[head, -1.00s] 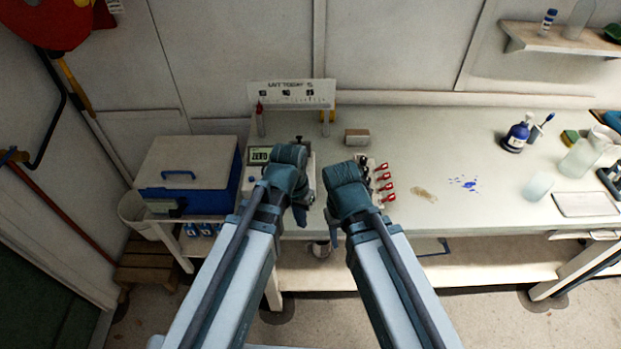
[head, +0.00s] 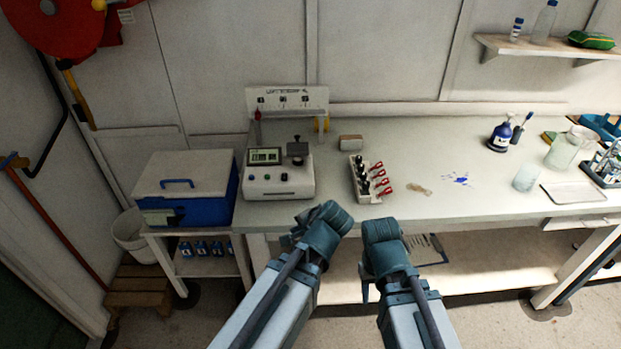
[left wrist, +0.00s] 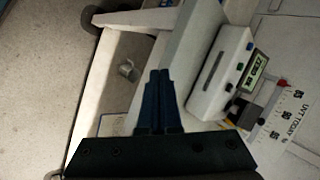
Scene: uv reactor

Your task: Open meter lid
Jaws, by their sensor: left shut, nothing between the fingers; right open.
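The white meter (head: 278,182) stands on the bench at its left end, with a lit green display and several buttons on its front. Its dark lid part (head: 297,149) sits at the top right of the meter and looks closed, with a small knob above. The meter also shows at the right of the left wrist view (left wrist: 213,90), its display reading ZERO. My left gripper (left wrist: 158,75) is shut and empty, in front of the bench and apart from the meter. My right gripper (head: 368,285) is right of it, below the bench edge; its fingers are mostly hidden.
A sign stand (head: 288,98) is behind the meter. A blue cooler (head: 185,188) stands at the left. The bench middle is mostly clear.

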